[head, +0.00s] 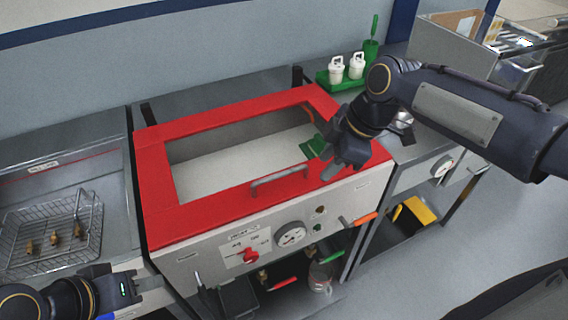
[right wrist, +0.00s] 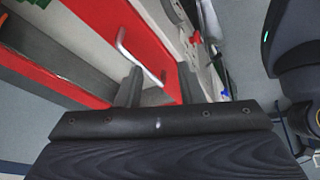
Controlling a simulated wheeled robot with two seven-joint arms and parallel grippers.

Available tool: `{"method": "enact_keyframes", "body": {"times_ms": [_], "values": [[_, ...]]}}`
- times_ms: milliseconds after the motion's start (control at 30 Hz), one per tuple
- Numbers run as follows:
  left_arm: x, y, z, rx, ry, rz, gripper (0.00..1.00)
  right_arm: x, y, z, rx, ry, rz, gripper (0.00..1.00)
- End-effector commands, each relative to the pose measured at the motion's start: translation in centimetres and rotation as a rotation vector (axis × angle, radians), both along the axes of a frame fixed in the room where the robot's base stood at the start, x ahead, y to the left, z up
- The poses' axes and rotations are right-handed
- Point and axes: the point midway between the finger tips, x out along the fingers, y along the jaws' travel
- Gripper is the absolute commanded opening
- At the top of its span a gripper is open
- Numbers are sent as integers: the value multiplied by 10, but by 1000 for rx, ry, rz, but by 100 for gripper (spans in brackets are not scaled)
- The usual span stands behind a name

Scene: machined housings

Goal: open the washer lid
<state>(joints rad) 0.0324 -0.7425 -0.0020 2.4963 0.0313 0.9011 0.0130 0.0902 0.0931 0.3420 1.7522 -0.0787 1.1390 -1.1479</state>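The washer (head: 265,232) has a red lid (head: 157,190) framing a large opening or window; the lid lies flat, looking closed. Its grey bar handle (head: 280,180) is on the front edge and also shows in the right wrist view (right wrist: 135,58). My right gripper (head: 330,168) is just right of the handle above the lid's front right part. In the right wrist view its two fingers (right wrist: 160,85) are apart, with the near end of the handle showing between or just beyond them; contact cannot be told. My left gripper (head: 122,288) is low at the left, its fingers unclear.
A wire basket (head: 48,238) with brass parts sits left of the washer. Dials and a red knob (head: 250,255) are on the front panel. A yellow item (head: 416,211) lies on the lower right shelf.

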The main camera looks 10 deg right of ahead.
Motion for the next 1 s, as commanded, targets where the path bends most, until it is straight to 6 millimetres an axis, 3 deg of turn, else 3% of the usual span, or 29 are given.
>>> {"method": "enact_keyframes", "body": {"times_ms": [33,100,267,467,800,1000], "values": [[0,0,1,0,0,0,36,19,12,-2,2,-11,126,34],[0,0,2,0,0,0,36,38,24,-4,6,-36,275,34],[0,0,3,0,0,0,36,61,41,-8,23,-79,471,34],[0,0,3,0,0,0,36,66,51,-25,26,-89,519,34],[0,0,6,0,0,0,36,68,73,-70,25,-89,516,34],[0,0,7,0,0,0,36,69,77,-80,26,-91,513,34]]}}
